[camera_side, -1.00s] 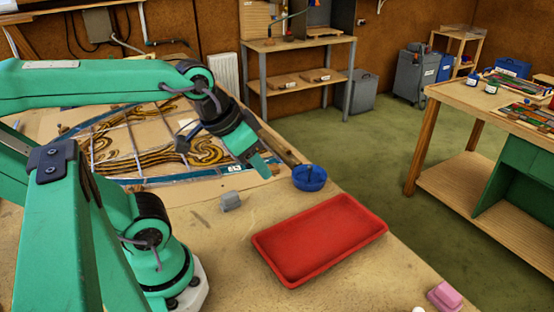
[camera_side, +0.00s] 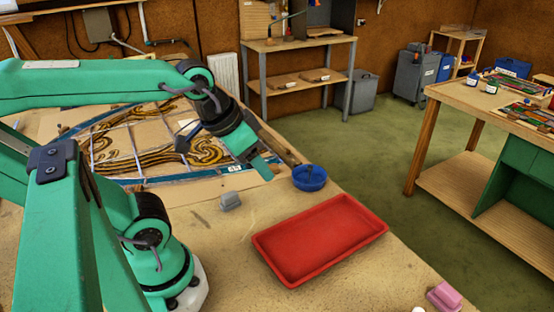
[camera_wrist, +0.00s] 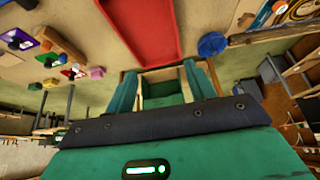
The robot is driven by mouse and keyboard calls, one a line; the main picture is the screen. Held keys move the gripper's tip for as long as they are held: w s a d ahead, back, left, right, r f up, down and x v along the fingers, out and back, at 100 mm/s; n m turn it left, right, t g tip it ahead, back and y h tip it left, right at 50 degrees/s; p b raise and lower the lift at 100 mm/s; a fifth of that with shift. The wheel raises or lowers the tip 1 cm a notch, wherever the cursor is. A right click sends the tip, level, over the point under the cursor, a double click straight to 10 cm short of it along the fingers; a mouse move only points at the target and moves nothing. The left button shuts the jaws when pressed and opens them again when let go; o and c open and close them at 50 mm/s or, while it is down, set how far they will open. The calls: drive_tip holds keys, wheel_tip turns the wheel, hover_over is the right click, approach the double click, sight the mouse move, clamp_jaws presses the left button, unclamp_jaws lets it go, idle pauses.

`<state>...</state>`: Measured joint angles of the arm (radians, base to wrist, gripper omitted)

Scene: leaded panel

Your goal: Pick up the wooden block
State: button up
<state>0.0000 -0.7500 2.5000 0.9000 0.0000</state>
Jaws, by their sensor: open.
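My gripper (camera_side: 264,167) hangs over the far right part of the bench, beside the blue round dish and clear of the red tray. In the wrist view its two green fingers (camera_wrist: 161,76) stand apart, with no held object visible between them. I cannot make out with certainty a loose wooden block. A long wooden bar (camera_side: 282,151) lies along the bench edge just behind my gripper; it also shows in the wrist view (camera_wrist: 284,34). A small grey block (camera_side: 230,201) sits on the bench, left of the tray.
A red tray (camera_side: 257,239) lies on the bench, with the blue dish (camera_side: 309,178) behind it. A pink block (camera_side: 444,296) is near the front right. The leaded panel (camera_side: 150,181) lies at the back left. The wrist view shows several coloured pieces, including a pink one (camera_wrist: 97,73).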

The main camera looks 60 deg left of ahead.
drive_tip(key=shift+w, duration=0.1)
drive_tip(key=n+g, duration=0.6)
drive_tip(key=n, duration=2.7)
hover_over(272, 166)
drive_tip(key=f, duration=1.5)
drive_tip(key=shift+d+f, duration=0.35)
drive_tip(key=shift+a+f+n, duration=0.2)
drive_tip(key=shift+a+n, duration=0.05)
drive_tip(key=shift+n, duration=0.15)
drive_tip(key=shift+f, duration=3.9)
